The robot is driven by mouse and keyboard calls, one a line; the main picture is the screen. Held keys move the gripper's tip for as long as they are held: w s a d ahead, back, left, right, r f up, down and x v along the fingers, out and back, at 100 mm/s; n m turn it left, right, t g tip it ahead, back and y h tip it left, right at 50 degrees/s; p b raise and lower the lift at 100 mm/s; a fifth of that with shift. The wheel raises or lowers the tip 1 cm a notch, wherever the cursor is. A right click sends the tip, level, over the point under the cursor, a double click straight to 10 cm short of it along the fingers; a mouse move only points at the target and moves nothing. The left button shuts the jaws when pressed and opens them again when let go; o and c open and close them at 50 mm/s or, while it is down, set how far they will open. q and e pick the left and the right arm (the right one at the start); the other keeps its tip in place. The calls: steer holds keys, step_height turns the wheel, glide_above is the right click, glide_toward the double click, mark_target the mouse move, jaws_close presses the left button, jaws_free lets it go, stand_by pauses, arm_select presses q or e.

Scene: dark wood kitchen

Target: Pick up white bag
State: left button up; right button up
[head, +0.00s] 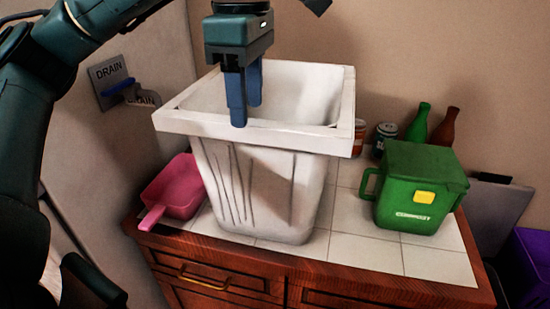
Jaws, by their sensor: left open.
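A white bin-like container (265,190) with a thick square rim stands on the tiled counter. It looks like a trash bin lined in white; I cannot tell where a white bag ends and the bin begins. My left gripper (245,106) comes down from above, pointing down, with its two blue fingers over the bin's opening and near rim. The fingers are a little apart, and nothing shows between them. Whether a fingertip touches the rim cannot be told. My right gripper is not in view.
A pink dustpan (180,190) lies left of the bin. A green compost bin (415,190) stands at the right, with jars (384,138), a green bottle (418,124) and a brown bottle (447,127) behind. A purple container (530,262) is at the far right. Walls close in behind and left.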

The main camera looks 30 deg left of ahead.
mark_target(273, 152)
arm_select(q)
step_height(273, 152, down, 7)
steer(key=b, duration=0.1)
steer(key=shift+a, duration=0.2)
steer(key=shift+c, duration=0.4)
jaws_close()
